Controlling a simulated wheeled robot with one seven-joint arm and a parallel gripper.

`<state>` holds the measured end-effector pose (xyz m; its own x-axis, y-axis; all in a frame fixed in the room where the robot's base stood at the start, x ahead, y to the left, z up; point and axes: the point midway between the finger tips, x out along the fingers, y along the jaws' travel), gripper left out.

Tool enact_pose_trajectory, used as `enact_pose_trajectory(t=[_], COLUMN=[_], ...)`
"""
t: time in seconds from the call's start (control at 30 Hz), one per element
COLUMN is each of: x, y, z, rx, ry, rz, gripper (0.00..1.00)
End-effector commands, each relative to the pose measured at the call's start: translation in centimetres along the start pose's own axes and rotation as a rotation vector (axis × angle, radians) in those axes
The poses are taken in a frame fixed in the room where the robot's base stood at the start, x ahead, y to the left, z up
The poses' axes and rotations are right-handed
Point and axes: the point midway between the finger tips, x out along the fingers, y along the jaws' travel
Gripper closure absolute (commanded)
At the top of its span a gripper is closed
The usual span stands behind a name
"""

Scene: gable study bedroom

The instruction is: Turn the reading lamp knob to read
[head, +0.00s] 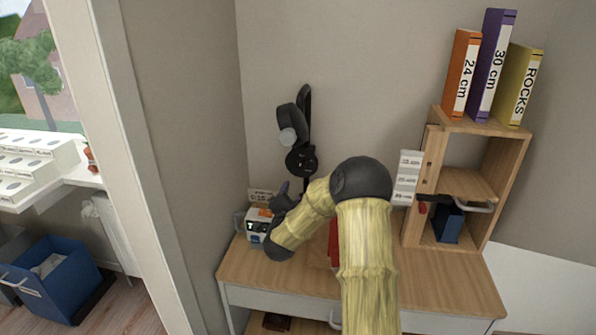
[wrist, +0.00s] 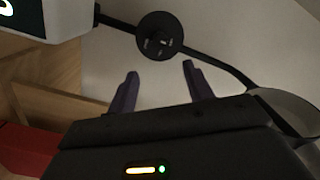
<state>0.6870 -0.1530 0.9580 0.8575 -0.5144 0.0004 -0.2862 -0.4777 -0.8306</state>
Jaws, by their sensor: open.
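The reading lamp (head: 304,105) is black and stands against the back wall at the rear left of the desk. Its round black knob disc (head: 301,160) sits low on the lamp; the same knob, with small pale marks, shows at the top centre of the wrist view (wrist: 160,34). The setting is too small to read. My gripper (head: 284,188) is below and slightly left of the knob in the head view. In the wrist view my gripper (wrist: 160,78) is open, its two dark purple fingers apart and empty, with the knob beyond the gap between the tips.
A small white box device (head: 256,226) stands close beside my gripper. A red object (head: 333,242) is partly hidden behind my arm. A wooden shelf (head: 481,187) with binders on top stands on the desk's right (head: 440,290). A blue bin (head: 50,275) is on the floor at left.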

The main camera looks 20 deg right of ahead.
Motion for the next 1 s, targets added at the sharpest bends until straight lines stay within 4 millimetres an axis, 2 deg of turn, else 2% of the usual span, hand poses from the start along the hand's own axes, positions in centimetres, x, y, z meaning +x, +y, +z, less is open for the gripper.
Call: enact_pose_trajectory(t=[0.6,1.0], x=[9.0,13.9], y=[-0.1,-0.1], z=[0.1,0.1], rx=[0.000,0.000], ry=[-0.002,-0.002], rz=[0.000,-0.001], gripper=[0.49,0.49])
